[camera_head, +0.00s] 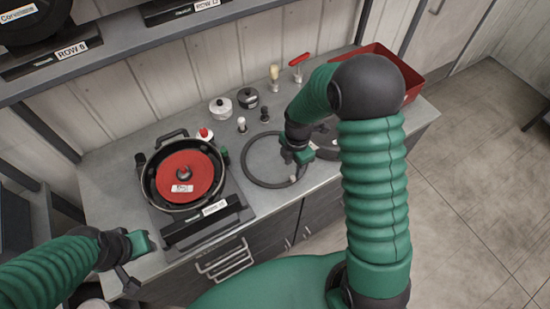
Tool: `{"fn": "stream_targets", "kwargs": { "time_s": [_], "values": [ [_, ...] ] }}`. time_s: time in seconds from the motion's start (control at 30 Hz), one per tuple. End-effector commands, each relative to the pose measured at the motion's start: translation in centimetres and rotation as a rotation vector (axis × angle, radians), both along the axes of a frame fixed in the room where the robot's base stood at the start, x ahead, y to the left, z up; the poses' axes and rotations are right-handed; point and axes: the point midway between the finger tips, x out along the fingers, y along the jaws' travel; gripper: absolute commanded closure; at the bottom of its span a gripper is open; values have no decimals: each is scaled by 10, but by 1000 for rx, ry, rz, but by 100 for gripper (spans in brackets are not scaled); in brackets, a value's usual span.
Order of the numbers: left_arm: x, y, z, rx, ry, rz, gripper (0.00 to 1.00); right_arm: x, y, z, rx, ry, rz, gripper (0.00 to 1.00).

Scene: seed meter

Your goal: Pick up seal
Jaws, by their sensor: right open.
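The seal seems to be the thin black ring (244,161) lying flat on the grey worktop, right of the seed meter (183,172) with its red disc. My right gripper (297,166) is open, low over the right side of the ring. The arm hides part of that side, and I cannot tell whether the fingers touch it. My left gripper (134,268) is at the worktop's front left edge, away from the ring; its finger opening is unclear.
Small knobs and pots (221,108) stand behind the ring. A red-handled tool (299,64) and a red bin (385,62) are at the back right. A dark round part (326,148) lies partly behind my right arm. A shelf (130,45) overhangs the back.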

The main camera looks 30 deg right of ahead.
Motion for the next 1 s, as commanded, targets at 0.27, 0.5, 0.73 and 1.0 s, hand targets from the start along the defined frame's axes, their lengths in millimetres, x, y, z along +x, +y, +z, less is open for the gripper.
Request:
{"fn": "stream_targets", "kwargs": {
  "time_s": [0.27,0.5,0.73,1.0],
  "values": [
    [0,0,15,0,0,0,63,-3,-2,-34,0,4,0,58],
    [0,0,19,0,0,0,63,-1,-3,-65,-2,-2,-1,58],
    [0,0,18,0,0,0,63,-1,-3,-65,-1,-3,-1,67],
    [0,0,18,0,0,0,63,-1,-3,-64,-1,-2,-1,100]
  ]
}}
